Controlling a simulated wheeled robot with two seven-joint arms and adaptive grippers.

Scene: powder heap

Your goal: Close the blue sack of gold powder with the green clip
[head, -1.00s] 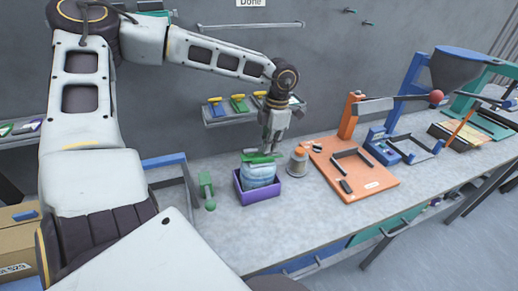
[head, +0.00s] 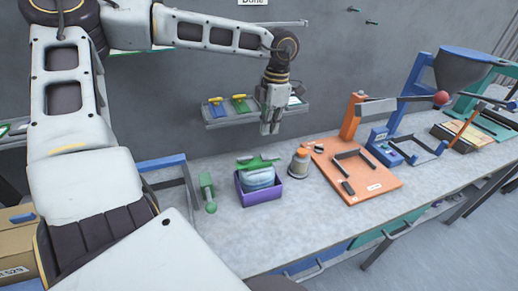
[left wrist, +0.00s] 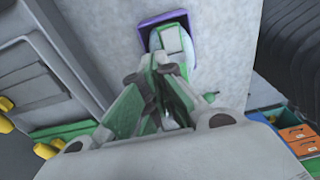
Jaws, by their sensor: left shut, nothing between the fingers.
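The pale blue sack (head: 260,181) stands in a purple open box (head: 259,196) on the bench. The green clip (head: 257,162) lies across the top of the sack; how tightly it grips the sack cannot be told. No gold powder shows. My left gripper (head: 270,130) points down above and behind the sack, apart from the clip, shut and empty. In the left wrist view, the box (left wrist: 146,24) and the sack's top with green on it lie just beyond my left fingertips (left wrist: 163,66). My right gripper is not in view.
A green tool (head: 208,193) lies left of the box. A round grey container (head: 299,162) and an orange board (head: 358,178) stand to its right. Behind, a wall shelf (head: 258,115) carries coloured clips. The bench front is clear.

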